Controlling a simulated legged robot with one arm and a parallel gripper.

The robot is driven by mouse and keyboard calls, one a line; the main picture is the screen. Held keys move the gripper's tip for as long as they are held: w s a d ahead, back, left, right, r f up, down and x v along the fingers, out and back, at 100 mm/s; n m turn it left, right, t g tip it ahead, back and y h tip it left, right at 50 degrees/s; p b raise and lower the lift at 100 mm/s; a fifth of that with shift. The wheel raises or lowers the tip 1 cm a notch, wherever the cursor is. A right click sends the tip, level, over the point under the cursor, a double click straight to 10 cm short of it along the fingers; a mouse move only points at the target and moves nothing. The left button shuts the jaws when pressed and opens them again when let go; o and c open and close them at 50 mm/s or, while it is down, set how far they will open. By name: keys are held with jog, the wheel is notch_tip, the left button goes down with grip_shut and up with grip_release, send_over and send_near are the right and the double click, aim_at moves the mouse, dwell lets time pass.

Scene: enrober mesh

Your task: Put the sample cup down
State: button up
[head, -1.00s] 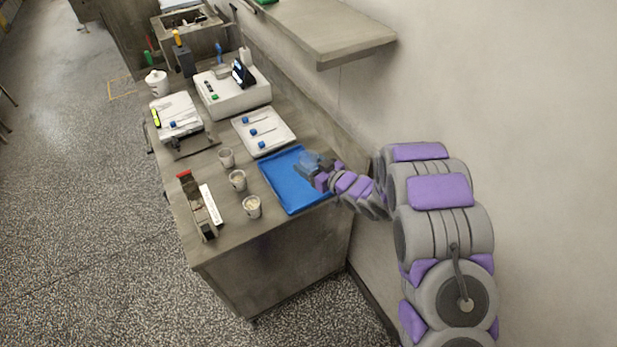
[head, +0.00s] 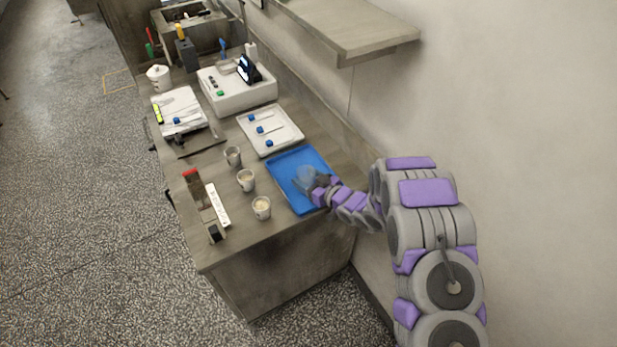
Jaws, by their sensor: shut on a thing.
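The sample cup (head: 304,173) looks like a small see-through cup, bluish against the tray. My gripper (head: 314,185) is shut on it from the right side. The cup is at the right-hand middle of the blue tray (head: 287,165). I cannot tell whether its base touches the tray or is a little above it. My fingers and wrist hide part of the cup and of the tray's right edge.
Three filled cups stand left of the tray: back (head: 232,156), middle (head: 246,181) and front (head: 262,208). A white tray (head: 287,146) with blue-capped tools lies behind, near a white device (head: 222,98). A shelf (head: 350,34) overhangs the wall side.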

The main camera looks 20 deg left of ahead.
jog(key=shift+w+d, duration=0.1)
jog(key=shift+d, duration=0.75)
jog(key=o, duration=0.7)
jog(key=shift+d+r, duration=0.1)
jog(key=shift+d, duration=0.05)
jog(key=o, duration=0.3)
jog(key=shift+a, duration=0.2)
jog(key=shift+o, duration=0.4)
jog(key=shift+a+f, duration=0.25)
jog(key=shift+a, duration=0.35)
jog(key=shift+d+r, duration=0.85)
jog(key=v, duration=0.3)
jog(key=p+v, duration=0.1)
jog(key=v, duration=0.5)
jog(key=shift+s+d, duration=0.15)
jog(key=shift+s, duration=0.25)
jog(key=shift+v, duration=0.8)
jog(key=shift+f, duration=0.1)
